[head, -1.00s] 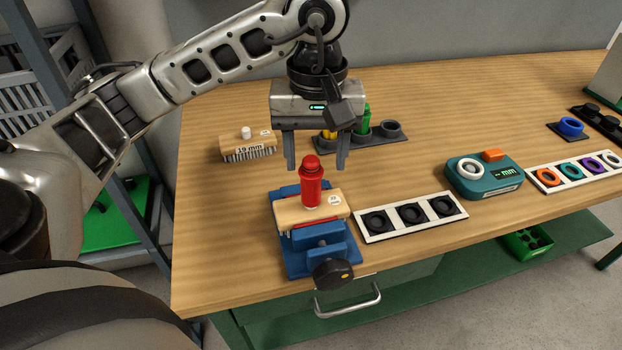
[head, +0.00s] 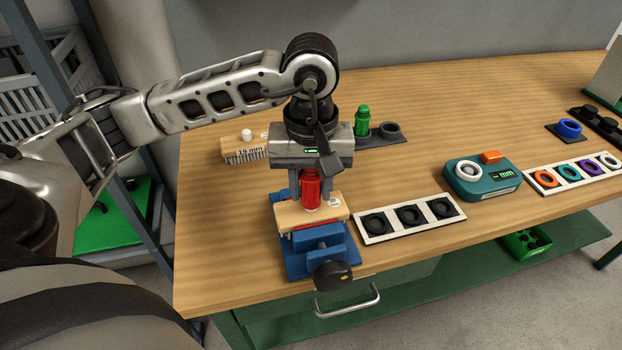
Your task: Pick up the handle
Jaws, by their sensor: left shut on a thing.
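The red handle (head: 311,187) stands upright on a wooden block (head: 290,217) held in a blue vise (head: 302,259) with a black knob. My left gripper (head: 310,190) points straight down over it, with one finger on each side of the handle. It is shut on the handle, and the gripper body hides the handle's top. The handle still stands at the block. My right gripper is not in view.
A brush block marked 19 mm (head: 243,147) lies behind left. A black holder (head: 385,135) with a green handle (head: 362,121) stands behind the gripper. A white strip with black rings (head: 410,217) and a teal gauge (head: 482,178) lie to the right.

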